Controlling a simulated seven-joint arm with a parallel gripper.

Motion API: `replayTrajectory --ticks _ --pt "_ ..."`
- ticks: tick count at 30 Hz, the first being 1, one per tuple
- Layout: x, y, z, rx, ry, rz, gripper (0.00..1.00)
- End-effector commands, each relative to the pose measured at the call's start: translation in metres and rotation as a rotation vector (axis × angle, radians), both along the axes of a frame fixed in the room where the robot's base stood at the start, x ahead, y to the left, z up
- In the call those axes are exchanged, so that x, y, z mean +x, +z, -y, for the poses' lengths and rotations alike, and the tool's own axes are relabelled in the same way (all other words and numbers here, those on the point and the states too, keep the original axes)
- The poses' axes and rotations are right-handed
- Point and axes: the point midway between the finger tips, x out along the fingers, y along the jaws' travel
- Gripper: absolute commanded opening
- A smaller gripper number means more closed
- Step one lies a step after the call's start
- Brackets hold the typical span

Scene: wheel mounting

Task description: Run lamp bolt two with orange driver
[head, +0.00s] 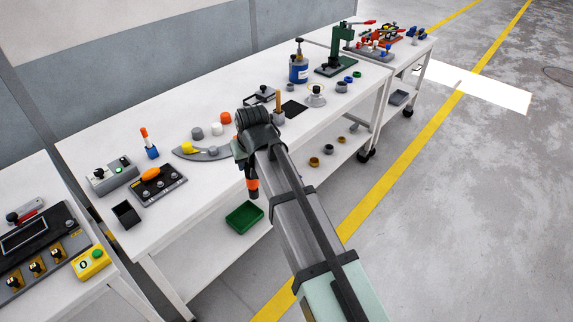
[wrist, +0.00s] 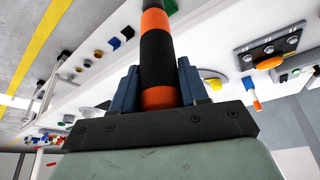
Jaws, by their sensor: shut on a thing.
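My gripper (head: 249,166) is shut on a black driver with orange bands (head: 252,186), held at the front edge of the bench. In the wrist view the driver (wrist: 157,48) stands between the two blue-grey fingers (wrist: 160,88). The dark lamp panel (head: 172,193) lies on the bench to the left, apart from the driver. It carries an orange lamp (head: 151,174) and several bolt heads along its front. The wrist view shows the panel (wrist: 288,43) at upper right, with its orange lamp (wrist: 268,63). I cannot tell how far each bolt is in.
A grey curved plate (head: 184,153) with a yellow part lies to the right. A green tray (head: 244,217) sits below the bench top.

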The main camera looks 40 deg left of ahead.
Motion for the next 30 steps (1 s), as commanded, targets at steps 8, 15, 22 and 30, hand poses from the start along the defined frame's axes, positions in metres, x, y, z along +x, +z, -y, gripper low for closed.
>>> replayTrajectory --ticks 8,15,22,30 --pt "-0.074 0.016 -0.081 0.002 0.129 0.001 0.00" --pt "-0.138 0.030 -0.143 0.001 0.230 0.001 0.00" --pt "-0.182 0.046 -0.202 0.001 0.307 0.000 0.00" --pt "-0.177 0.064 -0.270 0.001 0.349 0.000 0.00"
